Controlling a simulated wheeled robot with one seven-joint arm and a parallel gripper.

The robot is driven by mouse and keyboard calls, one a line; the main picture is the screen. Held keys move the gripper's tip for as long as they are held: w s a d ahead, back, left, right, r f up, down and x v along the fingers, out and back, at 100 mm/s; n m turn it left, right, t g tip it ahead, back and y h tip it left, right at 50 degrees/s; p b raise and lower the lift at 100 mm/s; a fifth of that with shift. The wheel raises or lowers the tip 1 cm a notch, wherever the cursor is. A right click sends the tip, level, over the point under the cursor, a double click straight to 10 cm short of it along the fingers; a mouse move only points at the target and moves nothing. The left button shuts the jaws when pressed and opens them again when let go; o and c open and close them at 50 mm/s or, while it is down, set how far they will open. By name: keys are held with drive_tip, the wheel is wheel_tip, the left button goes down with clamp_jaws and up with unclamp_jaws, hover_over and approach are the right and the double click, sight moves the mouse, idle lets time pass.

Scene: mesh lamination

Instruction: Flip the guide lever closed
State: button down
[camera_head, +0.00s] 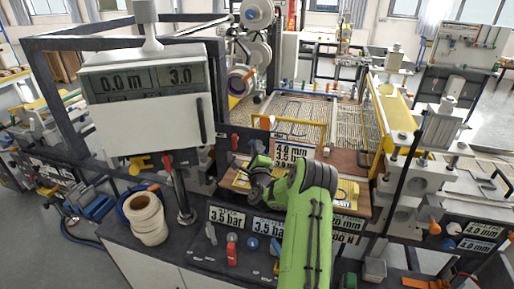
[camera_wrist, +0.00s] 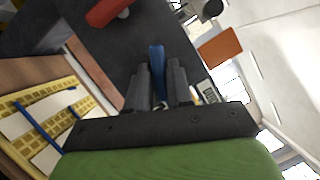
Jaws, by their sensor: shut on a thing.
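My gripper (camera_wrist: 159,75) is shut on a blue lever (camera_wrist: 157,56) in the wrist view. The lever's blue end stands up between the two dark fingertips, and its lower part is hidden by the fingers. A red lever (camera_wrist: 106,12) is on the same dark panel, apart from the fingers. In the head view my green arm reaches up to the dark front of the machine, and the lever in my grip is mostly hidden there. A red lever (camera_head: 235,142) shows left of my gripper. I cannot read a label that names the guide lever.
A wooden board with a yellow grid piece (camera_wrist: 45,125) lies left of my gripper in the wrist view. An orange plate (camera_wrist: 220,47) is at right. In the head view a display box (camera_head: 150,95) stands left, white rolls (camera_head: 146,217) below it, and a yellow frame (camera_head: 290,118) behind.

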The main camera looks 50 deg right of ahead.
drive_tip(key=n+p, duration=0.1)
drive_tip(key=n, duration=0.1)
drive_tip(key=n+g+y+p, duration=0.1)
drive_tip(key=n+p, duration=0.1)
drive_tip(key=shift+r+n+y, duration=0.2)
drive_tip(key=shift+n+y, duration=0.1)
idle(0.5)
drive_tip(key=c, duration=1.1)
unclamp_jaws()
drive_tip(key=shift+s+f, duration=0.1)
drive_tip(key=b+v, duration=1)
drive_tip(key=v, duration=0.5)
drive_tip(key=shift+s+a, duration=0.15)
drive_tip(key=shift+a, duration=0.1)
